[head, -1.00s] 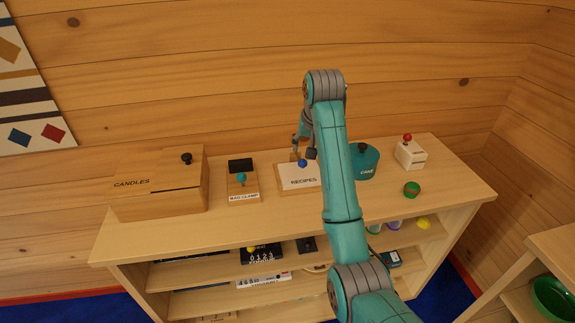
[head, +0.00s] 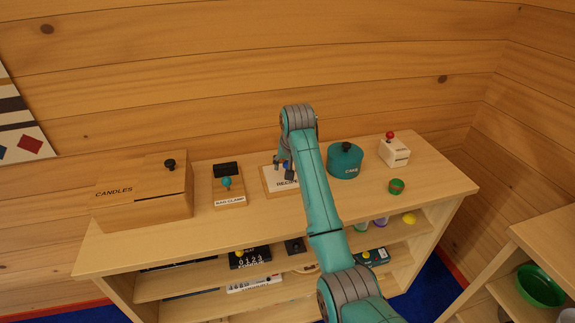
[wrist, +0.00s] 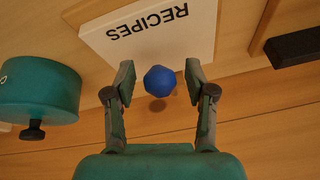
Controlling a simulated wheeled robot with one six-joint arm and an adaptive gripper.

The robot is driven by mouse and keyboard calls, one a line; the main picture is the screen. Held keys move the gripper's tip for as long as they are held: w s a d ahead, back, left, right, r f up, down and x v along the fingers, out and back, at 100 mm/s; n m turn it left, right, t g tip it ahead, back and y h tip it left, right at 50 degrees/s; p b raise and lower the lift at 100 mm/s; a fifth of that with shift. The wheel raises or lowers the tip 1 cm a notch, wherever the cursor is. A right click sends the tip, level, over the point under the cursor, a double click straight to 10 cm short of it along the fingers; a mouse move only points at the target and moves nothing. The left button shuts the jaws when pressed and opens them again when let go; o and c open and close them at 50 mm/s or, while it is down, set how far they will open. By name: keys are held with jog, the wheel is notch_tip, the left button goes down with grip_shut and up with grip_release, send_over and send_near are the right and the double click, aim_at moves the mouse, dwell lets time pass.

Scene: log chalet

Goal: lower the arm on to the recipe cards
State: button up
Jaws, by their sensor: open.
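The recipe cards are a white block lettered RECIPES (wrist: 190,38) on a wooden base, on the shelf top; in the head view the block (head: 273,174) is partly hidden by my arm. A blue ball-shaped knob (wrist: 160,81) belongs to this piece. My gripper (wrist: 160,82) is open, with one finger on each side of the blue knob in the wrist view. In the head view my gripper (head: 284,168) is above the block, mostly hidden behind my arm.
A teal CAKE tin (head: 345,162) stands close on the right. A bag clamp board (head: 228,187) and the CANDLES box (head: 140,195) stand to the left. A white box with a red knob (head: 394,151) and a green ring (head: 396,187) are farther right.

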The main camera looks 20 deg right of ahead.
grip_shut()
jog(key=shift+f, duration=0.1)
jog(key=shift+s+f+t, duration=0.15)
jog(key=shift+f+t, duration=0.35)
jog(key=shift+t, duration=0.3)
grip_release()
jog(key=v, duration=1.2)
